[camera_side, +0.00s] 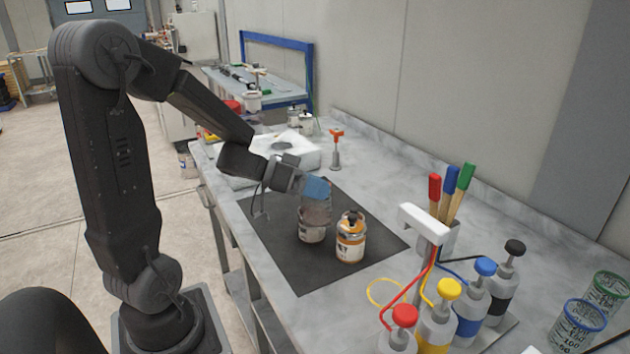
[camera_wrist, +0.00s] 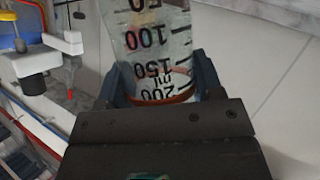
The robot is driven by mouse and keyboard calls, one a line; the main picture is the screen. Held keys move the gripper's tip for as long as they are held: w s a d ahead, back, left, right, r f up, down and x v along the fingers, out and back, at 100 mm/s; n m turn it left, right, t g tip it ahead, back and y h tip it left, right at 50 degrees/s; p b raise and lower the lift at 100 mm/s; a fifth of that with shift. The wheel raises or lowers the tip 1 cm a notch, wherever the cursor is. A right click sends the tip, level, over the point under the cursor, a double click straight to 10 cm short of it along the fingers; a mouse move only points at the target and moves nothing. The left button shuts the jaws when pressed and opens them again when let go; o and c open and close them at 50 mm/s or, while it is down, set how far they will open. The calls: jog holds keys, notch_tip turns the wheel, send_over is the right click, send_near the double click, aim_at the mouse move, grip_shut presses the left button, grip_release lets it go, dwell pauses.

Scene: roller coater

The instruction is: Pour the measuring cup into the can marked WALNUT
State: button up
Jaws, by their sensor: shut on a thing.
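My gripper (camera_side: 318,188) has blue fingers shut on a clear measuring cup (camera_side: 316,209). In the wrist view the cup (camera_wrist: 160,50) sits between the fingers (camera_wrist: 160,85), with black marks up to 200 ml and a reddish band near the jaws. In the side view the cup looks steeply tipped, directly over the left can (camera_side: 311,234) and overlapping its top. A second can (camera_side: 350,243) with an orange band stands just right of it. Both labels are too small to read, so I cannot tell which is WALNUT. Whether liquid is flowing is unclear.
Both cans stand on a dark mat (camera_side: 280,262). Pump bottles (camera_side: 437,325) and a white rack (camera_side: 425,222) with coloured-handled brushes are at the front right. Two empty-looking cups (camera_side: 578,322) stand farther right. A white tray (camera_side: 300,153) is behind. The mat's near left is clear.

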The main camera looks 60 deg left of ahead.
jog(key=shift+a+f+n+h, duration=0.1)
jog(key=shift+f+n+h, duration=0.5)
jog(key=shift+f+n, duration=0.25)
jog(key=f+n+h, duration=0.1)
jog(key=n, duration=0.1)
jog(key=a+f+n+h, duration=0.1)
jog(key=n, duration=0.1)
jog(key=shift+w, duration=0.2)
jog(key=shift+r, duration=0.1)
jog(key=shift+n+h, duration=0.5)
jog(key=shift+n, duration=0.05)
jog(key=shift+w+a+n, duration=0.1)
jog(key=shift+a+n, duration=0.1)
jog(key=shift+n, duration=0.2)
jog(key=shift+a+t+h, duration=0.1)
jog(key=shift+t+h, duration=0.2)
jog(key=shift+n, duration=0.3)
jog(key=shift+a+r+n, duration=0.1)
jog(key=shift+n, duration=0.2)
